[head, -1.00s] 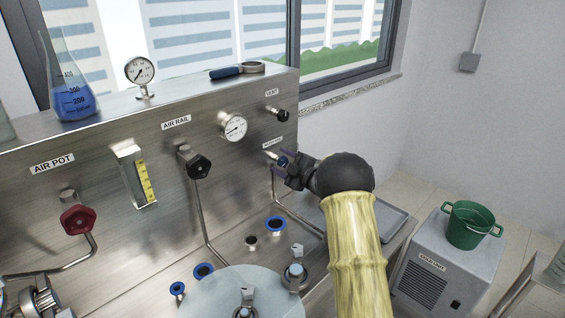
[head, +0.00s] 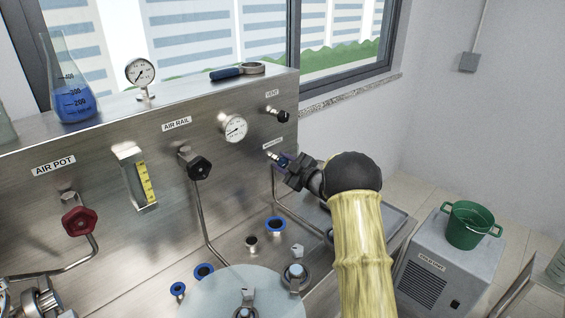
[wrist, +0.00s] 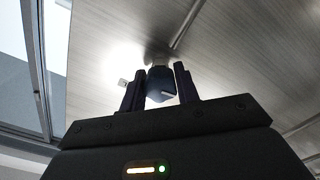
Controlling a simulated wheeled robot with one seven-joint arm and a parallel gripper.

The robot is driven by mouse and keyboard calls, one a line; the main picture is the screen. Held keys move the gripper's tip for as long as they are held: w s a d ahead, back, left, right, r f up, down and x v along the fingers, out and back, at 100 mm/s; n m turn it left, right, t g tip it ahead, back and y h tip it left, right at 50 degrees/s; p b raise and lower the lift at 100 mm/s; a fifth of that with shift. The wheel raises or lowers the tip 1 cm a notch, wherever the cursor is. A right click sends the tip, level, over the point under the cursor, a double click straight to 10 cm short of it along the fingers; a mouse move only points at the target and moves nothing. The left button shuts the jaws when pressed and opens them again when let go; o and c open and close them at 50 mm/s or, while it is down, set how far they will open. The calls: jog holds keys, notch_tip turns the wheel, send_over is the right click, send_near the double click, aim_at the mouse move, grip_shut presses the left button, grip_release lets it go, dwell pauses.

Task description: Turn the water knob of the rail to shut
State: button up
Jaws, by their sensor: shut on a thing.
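The water knob (wrist: 160,85) is small and dark blue, with a pale line on its face. It sits on a short metal stem on the steel panel, under a small label too blurred to read; its blue part also shows in the head view (head: 283,162). My gripper (wrist: 159,88) is shut on the knob, one dark finger on each side of it. In the head view my gripper (head: 285,163) reaches the panel's right end from the right and partly hides the knob.
A black air rail knob (head: 200,168) and a red air pot knob (head: 79,221) stand out from the panel to the left. A black vent knob (head: 282,116) and a gauge (head: 235,128) are just above. A green bucket (head: 470,226) stands on a grey unit at right.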

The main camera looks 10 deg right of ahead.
jog(key=m+p, duration=0.1)
jog(key=m, duration=0.2)
jog(key=shift+m, duration=0.4)
jog(key=m+p, duration=0.1)
jog(key=m, duration=0.1)
jog(key=shift+d+r+m, duration=0.1)
jog(key=shift+m, duration=0.3)
jog(key=shift+a+m+p, duration=0.2)
jog(key=shift+m+p, duration=0.65)
jog(key=shift+m, duration=0.45)
jog(key=m+p, duration=0.1)
jog(key=m, duration=0.1)
jog(key=shift+d+m, duration=0.2)
jog(key=shift+m, duration=0.2)
jog(key=m+p, duration=0.1)
jog(key=m, duration=0.1)
jog(key=shift+m+p, duration=0.3)
jog(key=shift+p, duration=0.05)
jog(key=m, duration=0.1)
jog(key=m+p, duration=0.1)
jog(key=m, duration=0.1)
jog(key=m+p, duration=0.1)
jog(key=m, duration=0.1)
jog(key=shift+f, duration=0.25)
